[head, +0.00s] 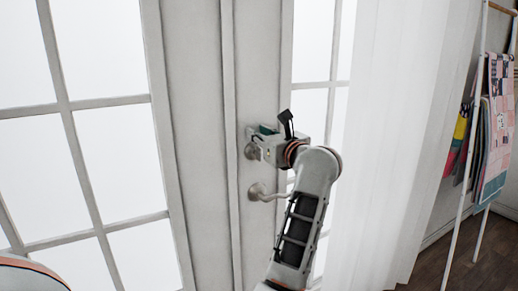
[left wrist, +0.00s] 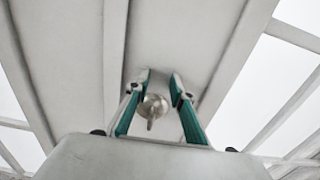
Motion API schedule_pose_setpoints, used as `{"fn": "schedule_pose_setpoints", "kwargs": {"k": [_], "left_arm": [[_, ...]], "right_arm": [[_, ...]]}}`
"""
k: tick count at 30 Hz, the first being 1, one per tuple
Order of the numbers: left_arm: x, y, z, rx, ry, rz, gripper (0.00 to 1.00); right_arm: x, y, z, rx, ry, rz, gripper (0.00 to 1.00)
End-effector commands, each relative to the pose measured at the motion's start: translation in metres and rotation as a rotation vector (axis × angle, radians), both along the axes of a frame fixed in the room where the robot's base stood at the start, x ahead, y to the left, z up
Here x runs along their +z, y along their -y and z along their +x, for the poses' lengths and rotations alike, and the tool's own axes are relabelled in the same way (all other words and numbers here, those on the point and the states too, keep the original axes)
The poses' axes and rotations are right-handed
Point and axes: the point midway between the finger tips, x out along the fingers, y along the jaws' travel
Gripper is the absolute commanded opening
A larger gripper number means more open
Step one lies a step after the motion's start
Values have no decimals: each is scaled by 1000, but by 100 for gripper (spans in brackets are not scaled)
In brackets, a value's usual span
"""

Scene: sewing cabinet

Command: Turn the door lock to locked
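The door lock is a round metal piece with a small thumb-turn on the white door (head: 203,130). In the left wrist view the lock (left wrist: 153,105) sits between my left gripper's teal fingers (left wrist: 160,88), its turn pointing roughly down in the picture. The fingers are apart, one on each side of the lock; I cannot tell whether either touches it. In the head view my left gripper (head: 254,137) is up against the door, and the lock's round plate (head: 249,150) shows partly behind it. My right gripper is not in view.
A metal lever handle (head: 266,192) is on the door just below the lock, close to my left forearm. Glass panes fill the left side. A white curtain (head: 385,150) hangs to the right, and a rack with fabrics (head: 495,120) stands farther right.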

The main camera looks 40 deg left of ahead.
Motion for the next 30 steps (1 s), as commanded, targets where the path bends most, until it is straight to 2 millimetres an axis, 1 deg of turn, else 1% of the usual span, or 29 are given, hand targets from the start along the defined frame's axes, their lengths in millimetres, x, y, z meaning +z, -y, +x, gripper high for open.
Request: {"fn": "schedule_pose_setpoints", "kwargs": {"k": [1, 3, 9, 26, 30], "left_arm": [[9, 0, 0, 0, 4, -2, 23], [19, 0, 0, 0, 1, -2, 23], [32, 0, 0, 1, 0, -1, 23], [33, 0, 0, 1, -2, 2, 23], [30, -4, -6, 20, -33, 60, 23]], "right_arm": [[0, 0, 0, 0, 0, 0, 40], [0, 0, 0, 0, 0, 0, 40], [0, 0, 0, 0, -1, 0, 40], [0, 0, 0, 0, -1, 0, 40], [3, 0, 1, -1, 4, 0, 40]]}}
